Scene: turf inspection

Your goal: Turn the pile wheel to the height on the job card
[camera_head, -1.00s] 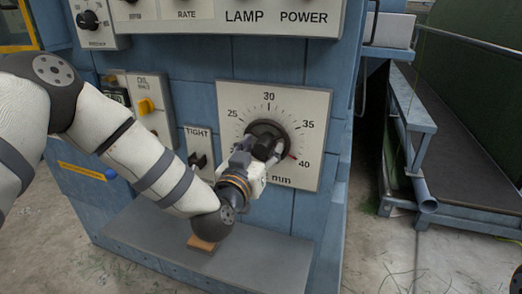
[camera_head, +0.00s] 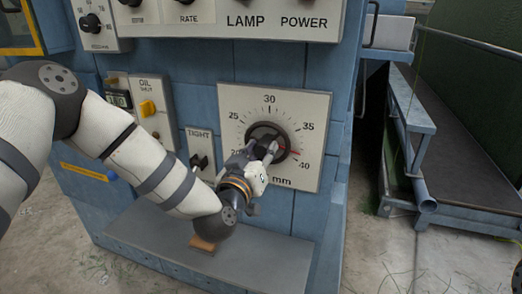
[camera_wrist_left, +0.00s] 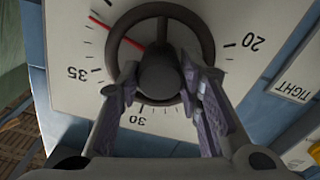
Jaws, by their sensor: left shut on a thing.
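The pile wheel (camera_head: 283,134) is a black round handwheel with a central hub. It sits on a pale dial plate (camera_head: 310,110) with a scale in mm on the blue machine front. Its red pointer (camera_head: 296,151) stands between 35 and 40, nearer 40. My left gripper (camera_head: 263,150) reaches the wheel from the lower left. In the left wrist view, the gripper's fingers (camera_wrist_left: 160,85) are closed on the hub of the wheel (camera_wrist_left: 203,40), one on each side. The red pointer (camera_wrist_left: 131,43) shows there too. I cannot make out a job card.
Left of the dial are a TIGHT switch panel (camera_head: 200,140) and an oil panel with a yellow knob (camera_head: 147,108). A LAMP and POWER panel (camera_head: 270,32) is above. A grey ledge (camera_head: 265,262) with a small brown block (camera_head: 202,244) juts out below. A railed belt stands at right.

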